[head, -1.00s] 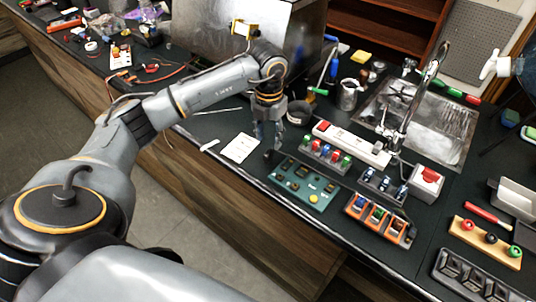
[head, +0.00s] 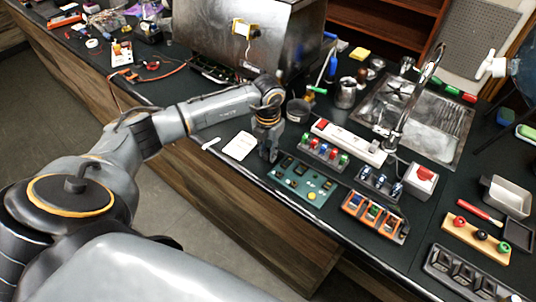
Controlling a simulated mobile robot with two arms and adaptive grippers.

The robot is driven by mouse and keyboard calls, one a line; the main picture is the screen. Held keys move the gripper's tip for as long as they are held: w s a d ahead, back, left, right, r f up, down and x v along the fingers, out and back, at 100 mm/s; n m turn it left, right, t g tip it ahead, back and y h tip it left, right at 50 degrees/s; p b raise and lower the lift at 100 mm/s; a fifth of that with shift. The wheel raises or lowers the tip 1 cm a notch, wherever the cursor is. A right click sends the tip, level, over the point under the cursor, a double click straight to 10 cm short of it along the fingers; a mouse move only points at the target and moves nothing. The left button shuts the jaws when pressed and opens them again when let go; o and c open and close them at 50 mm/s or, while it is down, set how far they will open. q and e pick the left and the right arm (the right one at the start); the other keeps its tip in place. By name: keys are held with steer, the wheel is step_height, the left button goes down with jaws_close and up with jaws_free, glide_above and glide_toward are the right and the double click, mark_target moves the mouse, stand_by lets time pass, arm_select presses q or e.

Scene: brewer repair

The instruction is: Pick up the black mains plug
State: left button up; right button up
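My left gripper (head: 268,156) points down at the counter's front edge, between a white card (head: 239,146) and a green control board (head: 302,181). Its fingers look close together, but they are small and dark, and I cannot tell whether they are shut or hold anything. I cannot clearly make out the black mains plug; any dark thing at the fingertips blends with them and the dark counter. My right gripper is not in view.
A white power strip (head: 348,142) and a rack of coloured buttons (head: 325,152) stand right of the gripper. An orange-framed module (head: 373,215) is nearer the front. A steel brewer body (head: 255,38) and a sink (head: 450,125) are behind.

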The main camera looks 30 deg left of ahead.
arm_select(q)
jaws_close()
steer(key=shift+r, duration=0.1)
